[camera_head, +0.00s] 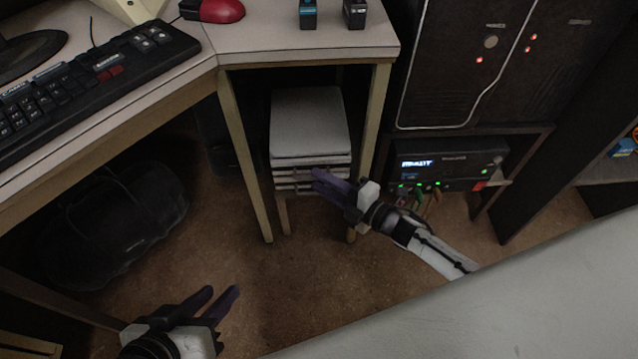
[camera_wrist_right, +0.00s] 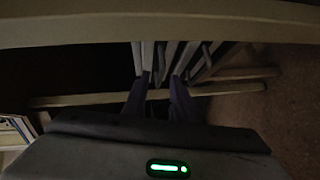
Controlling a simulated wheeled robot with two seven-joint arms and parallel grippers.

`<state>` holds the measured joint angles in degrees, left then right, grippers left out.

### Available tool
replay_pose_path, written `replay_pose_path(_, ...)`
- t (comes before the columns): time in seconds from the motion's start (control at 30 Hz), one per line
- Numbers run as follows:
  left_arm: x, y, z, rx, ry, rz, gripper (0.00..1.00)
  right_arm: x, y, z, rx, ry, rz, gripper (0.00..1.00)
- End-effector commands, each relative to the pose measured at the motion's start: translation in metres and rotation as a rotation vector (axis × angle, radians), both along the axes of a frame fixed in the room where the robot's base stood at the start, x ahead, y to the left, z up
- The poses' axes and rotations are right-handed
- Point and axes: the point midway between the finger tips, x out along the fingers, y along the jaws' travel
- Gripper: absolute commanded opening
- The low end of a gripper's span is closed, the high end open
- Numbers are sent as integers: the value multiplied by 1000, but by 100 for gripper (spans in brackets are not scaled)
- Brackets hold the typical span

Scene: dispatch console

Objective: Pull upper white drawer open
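The white drawer unit (camera_head: 309,118) stands under the desk's right end, with several thin drawer fronts stacked below its top. The upper drawer (camera_head: 290,162) looks shut, flush with the fronts below it. My right gripper (camera_head: 318,181) is at the right part of these fronts, and its purple fingers hide some of them. In the right wrist view, its fingers (camera_wrist_right: 161,76) are apart, with pale drawer edges and handles just beyond. I cannot tell whether a handle lies between them. My left gripper (camera_head: 222,298) is open and empty above the floor, away from the drawers.
Wooden desk legs (camera_head: 247,165) stand close on both sides of the drawers. A black bag (camera_head: 120,225) lies under the desk at left. A lit electronic box (camera_head: 450,162) with cables sits on a shelf at right. The brown floor (camera_head: 300,270) in front is clear.

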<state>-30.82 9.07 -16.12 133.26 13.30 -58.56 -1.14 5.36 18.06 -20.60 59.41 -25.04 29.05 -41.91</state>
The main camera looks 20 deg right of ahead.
Motion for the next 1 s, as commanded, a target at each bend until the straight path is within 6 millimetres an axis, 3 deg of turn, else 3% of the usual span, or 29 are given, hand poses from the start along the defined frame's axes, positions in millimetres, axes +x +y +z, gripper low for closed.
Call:
replay_pose_path(0.4,1,-3,4,-19,-12,0,31,11,6,-2,1,2,0,26)
replay_pose_path(0.6,1,-3,4,-18,-13,1,31,10,6,-2,1,2,0,0)
replay_pose_path(1.0,1,-3,3,-18,-12,1,31,10,6,-2,2,1,0,0)
